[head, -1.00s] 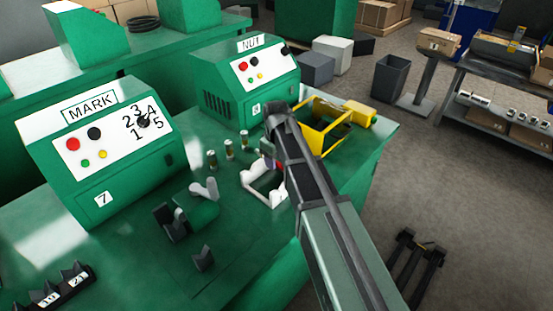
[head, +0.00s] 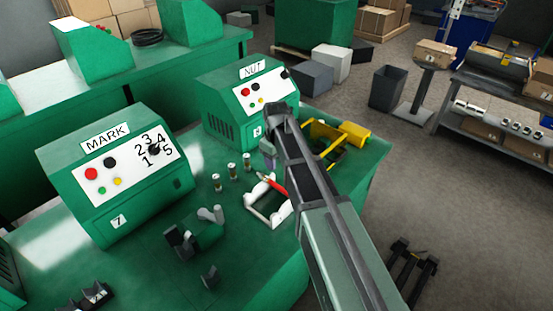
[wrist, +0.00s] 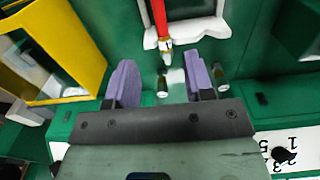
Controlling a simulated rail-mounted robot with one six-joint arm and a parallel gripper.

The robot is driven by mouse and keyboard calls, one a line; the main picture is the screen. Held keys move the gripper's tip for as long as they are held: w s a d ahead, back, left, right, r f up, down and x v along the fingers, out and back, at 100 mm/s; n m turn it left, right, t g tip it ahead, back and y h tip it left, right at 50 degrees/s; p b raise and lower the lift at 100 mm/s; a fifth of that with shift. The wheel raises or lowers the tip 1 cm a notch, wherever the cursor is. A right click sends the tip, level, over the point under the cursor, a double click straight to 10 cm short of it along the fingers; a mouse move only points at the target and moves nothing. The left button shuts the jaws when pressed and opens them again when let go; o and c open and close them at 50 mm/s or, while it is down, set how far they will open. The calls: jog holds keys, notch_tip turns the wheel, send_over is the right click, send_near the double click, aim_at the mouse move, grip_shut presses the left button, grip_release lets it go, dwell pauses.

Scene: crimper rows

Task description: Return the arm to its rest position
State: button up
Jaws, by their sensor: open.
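My gripper (wrist: 160,82) is open and empty in the wrist view, with its two purple fingers apart. In the head view my gripper (head: 268,158) hangs above the green bench, partly hidden by my arm. A red rod-like tool with a light tip (wrist: 160,20) rests at a white holder (wrist: 190,35), just beyond the fingers in the wrist view. The white holder also shows in the head view (head: 262,208), below my gripper, with part of the red tool (head: 274,183).
The MARK machine (head: 120,170) and NUT machine (head: 240,105) stand on the bench (head: 130,270). Several small cylinders (head: 232,172) stand near the white holder. A yellow frame (head: 330,135) lies partly behind my arm. A grey fixture (head: 205,228) sits at front.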

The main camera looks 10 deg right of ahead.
dwell(0.4)
jog(key=s+m, duration=0.6)
jog(key=s, duration=1.4)
jog(key=shift+s+m, duration=0.15)
jog(key=shift+m, duration=0.25)
